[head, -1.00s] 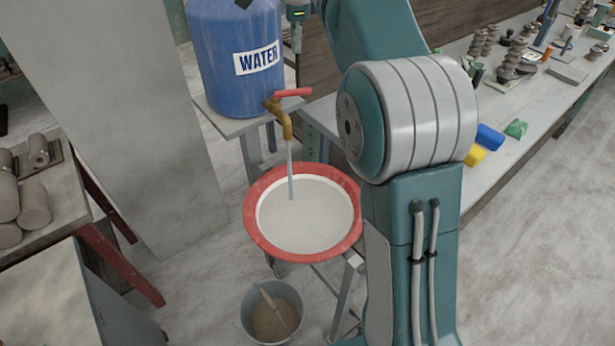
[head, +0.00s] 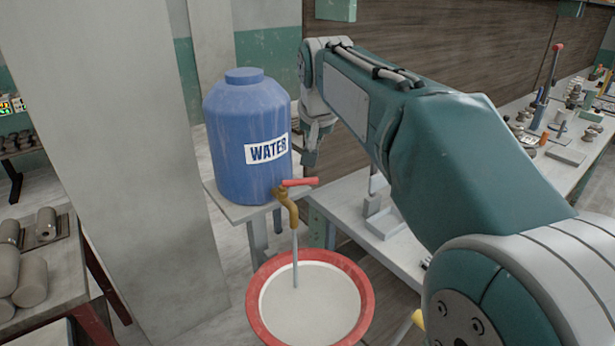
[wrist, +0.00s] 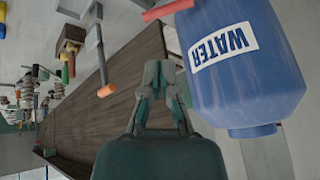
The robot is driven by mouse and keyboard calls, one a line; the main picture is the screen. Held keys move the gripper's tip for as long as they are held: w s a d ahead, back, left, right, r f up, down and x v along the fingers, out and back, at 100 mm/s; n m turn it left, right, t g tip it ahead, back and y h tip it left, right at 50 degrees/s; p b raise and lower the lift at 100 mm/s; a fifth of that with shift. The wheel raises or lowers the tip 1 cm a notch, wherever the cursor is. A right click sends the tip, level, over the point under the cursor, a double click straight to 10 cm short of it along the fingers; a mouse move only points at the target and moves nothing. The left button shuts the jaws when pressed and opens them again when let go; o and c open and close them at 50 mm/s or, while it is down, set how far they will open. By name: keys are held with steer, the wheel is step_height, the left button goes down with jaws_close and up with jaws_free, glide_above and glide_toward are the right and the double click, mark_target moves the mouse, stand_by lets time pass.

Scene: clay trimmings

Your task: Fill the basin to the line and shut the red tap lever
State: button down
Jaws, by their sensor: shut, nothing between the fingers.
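The blue water barrel (head: 240,150) stands on a small stand, with a brass tap (head: 287,207) on its front. The red tap lever (head: 300,182) points right from the tap. A stream of water (head: 295,262) runs down into the red-rimmed basin (head: 258,322); pale liquid fills its inside, and I cannot make out a line. My gripper (head: 311,163) is shut and empty, just right of the barrel and above the lever's free end. In the wrist view, my gripper (wrist: 161,72) points toward the top, with the barrel (wrist: 245,85) and lever (wrist: 168,10) beside it, apart.
A workbench (head: 400,240) with tools and clay pieces runs along the right, before a brown wood panel (head: 450,55). A pale pillar (head: 110,130) stands left of the barrel. Grey clay rolls (head: 30,285) lie on a table at far left.

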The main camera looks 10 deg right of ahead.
mark_target(307, 180)
steer(key=w+f+n, duration=0.1)
steer(key=w+f, duration=0.1)
steer(key=f, duration=0.2)
steer(key=w+f+n, duration=0.1)
steer(key=w+f, duration=0.1)
steer(key=f, duration=0.2)
steer(key=w+f+n, duration=0.1)
steer(key=w+f, duration=0.1)
steer(key=f, duration=0.1)
steer(key=shift+w+d+f+t, duration=0.2)
steer(key=shift+d+f+t, duration=0.1)
steer(key=shift+f+t, duration=0.1)
